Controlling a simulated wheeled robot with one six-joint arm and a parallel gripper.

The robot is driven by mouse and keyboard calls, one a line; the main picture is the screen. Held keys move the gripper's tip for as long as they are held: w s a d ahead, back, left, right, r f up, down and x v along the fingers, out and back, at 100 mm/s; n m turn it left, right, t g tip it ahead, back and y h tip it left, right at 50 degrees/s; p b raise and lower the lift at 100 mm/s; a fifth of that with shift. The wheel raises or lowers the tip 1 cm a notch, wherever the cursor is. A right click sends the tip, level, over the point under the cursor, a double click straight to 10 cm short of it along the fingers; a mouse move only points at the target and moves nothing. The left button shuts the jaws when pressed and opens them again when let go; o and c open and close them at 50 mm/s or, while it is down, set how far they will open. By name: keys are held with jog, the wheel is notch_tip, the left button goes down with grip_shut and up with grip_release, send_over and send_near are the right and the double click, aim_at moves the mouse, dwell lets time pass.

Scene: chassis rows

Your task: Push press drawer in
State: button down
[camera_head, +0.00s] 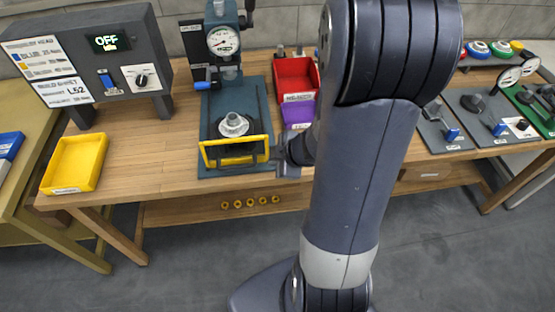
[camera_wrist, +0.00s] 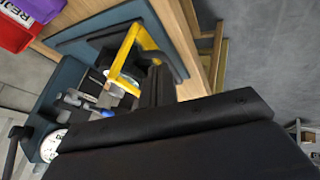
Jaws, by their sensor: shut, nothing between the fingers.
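The press (camera_head: 222,50) stands at the back of the wooden bench on a blue-grey base plate, with a round dial on its front. Its drawer, with a yellow frame handle (camera_head: 233,151), sticks out toward the bench's front edge, and a round metal part (camera_head: 233,125) sits on it. In the wrist view the yellow handle (camera_wrist: 124,62) is just beyond my gripper (camera_wrist: 158,68). My gripper is shut and empty, close to the handle's right side in the head view. I cannot tell whether it touches the handle. My arm hides part of the bench.
A yellow tray (camera_head: 75,163) and a control box (camera_head: 92,58) reading OFF are at the left. A red bin (camera_head: 295,80) and a purple bin (camera_head: 297,114) stand right of the press. Panels with gauges and levers (camera_head: 480,113) are farther right. The floor in front is clear.

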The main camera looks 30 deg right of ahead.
aim_at(257, 155)
jog(key=b+x, duration=0.3)
jog(key=x, duration=0.4)
jog(key=shift+d, duration=0.1)
jog(key=shift+w+d+r+p, duration=0.2)
jog(key=shift+w+p, duration=0.1)
jog(key=shift+w, duration=0.3)
jog(key=shift+w+d+r+p, duration=0.15)
jog(key=shift+w+d+p, duration=0.15)
jog(key=shift+w, duration=0.25)
jog(key=shift+w+d, duration=0.15)
jog(key=shift+w, duration=0.4)
